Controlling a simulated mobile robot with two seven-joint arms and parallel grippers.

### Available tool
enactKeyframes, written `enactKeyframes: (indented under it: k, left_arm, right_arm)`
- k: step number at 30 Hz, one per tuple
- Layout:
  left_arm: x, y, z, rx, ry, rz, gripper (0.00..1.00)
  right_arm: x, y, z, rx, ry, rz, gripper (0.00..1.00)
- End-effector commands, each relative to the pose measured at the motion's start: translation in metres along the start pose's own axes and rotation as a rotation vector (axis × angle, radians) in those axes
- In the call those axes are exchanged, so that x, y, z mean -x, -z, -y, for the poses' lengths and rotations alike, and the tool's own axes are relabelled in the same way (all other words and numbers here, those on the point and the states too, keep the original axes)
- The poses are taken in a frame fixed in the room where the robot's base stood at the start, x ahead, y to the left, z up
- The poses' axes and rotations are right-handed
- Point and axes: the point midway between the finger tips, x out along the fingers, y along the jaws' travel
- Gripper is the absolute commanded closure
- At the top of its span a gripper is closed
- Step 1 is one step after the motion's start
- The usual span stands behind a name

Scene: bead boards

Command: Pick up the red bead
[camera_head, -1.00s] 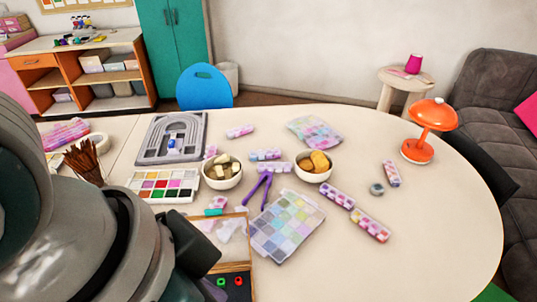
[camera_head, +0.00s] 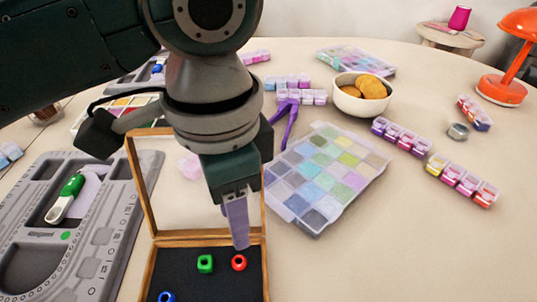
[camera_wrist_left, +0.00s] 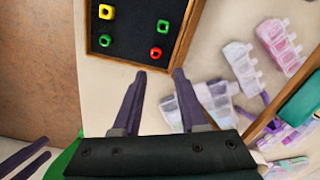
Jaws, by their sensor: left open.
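The red bead (camera_head: 238,262) lies on the dark floor of an open wooden-framed box (camera_head: 207,238), right of a green bead (camera_head: 205,263). In the left wrist view the red bead (camera_wrist_left: 155,53) is near the box's edge, just beyond the fingertips. My left gripper (camera_head: 238,244) points down above the red bead, with a small gap to it. In the wrist view its two purple fingers (camera_wrist_left: 158,76) are spread and empty. Two purple prongs at that view's lower left look like my right gripper (camera_wrist_left: 24,158); their opening is unclear.
A blue bead (camera_head: 166,297) and a yellow bead (camera_wrist_left: 106,11) are also in the box. The box's raised lid frame stands behind it. A divided pastel bead case (camera_head: 352,195) lies to the right and a grey board (camera_head: 110,230) to the left. The front right table is clear.

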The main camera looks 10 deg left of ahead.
Motion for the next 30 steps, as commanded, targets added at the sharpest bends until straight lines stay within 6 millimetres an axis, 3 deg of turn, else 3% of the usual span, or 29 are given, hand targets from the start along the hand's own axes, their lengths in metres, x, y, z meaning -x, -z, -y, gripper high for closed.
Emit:
enactKeyframes:
  k: [3,10,18,27,30]
  left_arm:
    - [-0.022,-0.001,-0.001,-0.001,-0.002,0.003,0.58]
    - [-0.043,-0.002,-0.002,-0.001,-0.001,0.001,0.58]
    - [-0.083,-0.005,-0.004,-0.001,-0.001,0.001,0.58]
    - [-0.086,-0.004,-0.004,-0.001,0.0,-0.002,0.58]
    - [-0.086,-0.004,-0.004,-0.001,0.0,-0.002,0.69]
  right_arm:
    - [-0.007,-0.003,0.0,0.0,0.0,0.001,0.44]
    - [-0.013,-0.005,0.0,0.0,0.0,0.002,0.44]
    - [-0.027,-0.009,0.001,0.0,0.0,0.002,0.44]
    - [-0.027,-0.009,0.002,-0.003,0.002,0.001,0.44]
    - [-0.027,-0.009,0.002,-0.004,0.003,0.001,0.44]
